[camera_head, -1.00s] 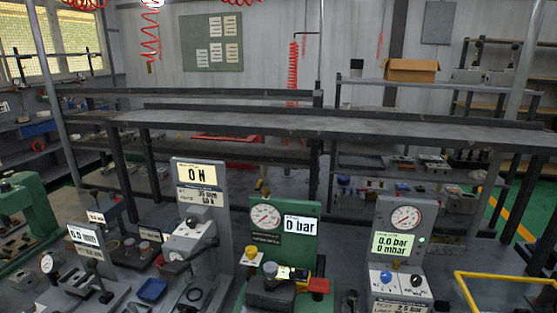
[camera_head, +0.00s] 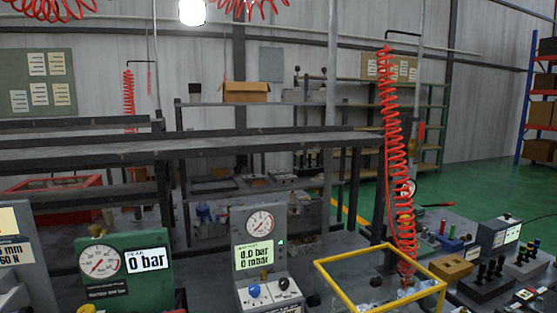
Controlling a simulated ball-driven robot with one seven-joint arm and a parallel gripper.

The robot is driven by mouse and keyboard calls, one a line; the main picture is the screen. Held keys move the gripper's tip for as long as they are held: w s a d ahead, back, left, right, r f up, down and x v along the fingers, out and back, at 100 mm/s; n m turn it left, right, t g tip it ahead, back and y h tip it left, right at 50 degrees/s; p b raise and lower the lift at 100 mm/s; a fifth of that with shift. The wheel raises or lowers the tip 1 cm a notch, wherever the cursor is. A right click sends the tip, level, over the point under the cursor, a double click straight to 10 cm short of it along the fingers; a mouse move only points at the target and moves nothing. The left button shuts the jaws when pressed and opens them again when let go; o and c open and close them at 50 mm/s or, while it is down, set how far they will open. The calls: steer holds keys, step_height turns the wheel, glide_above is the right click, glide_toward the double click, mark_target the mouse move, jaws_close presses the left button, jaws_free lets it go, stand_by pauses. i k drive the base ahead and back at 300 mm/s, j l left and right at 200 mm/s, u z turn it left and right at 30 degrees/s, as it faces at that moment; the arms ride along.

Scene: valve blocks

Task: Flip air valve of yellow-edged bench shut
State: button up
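A yellow rectangular edge (camera_head: 350,252) frames a low area at the lower right of the head view; its near part is cut off by the picture's bottom. A red coiled air hose (camera_head: 394,130) hangs beside its far right side and reaches down to it. My gripper is not in view.
Black-knobbed blocks (camera_head: 487,280) crowd the right. Green floor (camera_head: 490,190) lies open at the back right.

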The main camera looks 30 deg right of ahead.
mark_target(422, 126)
steer(key=z, duration=1.15)
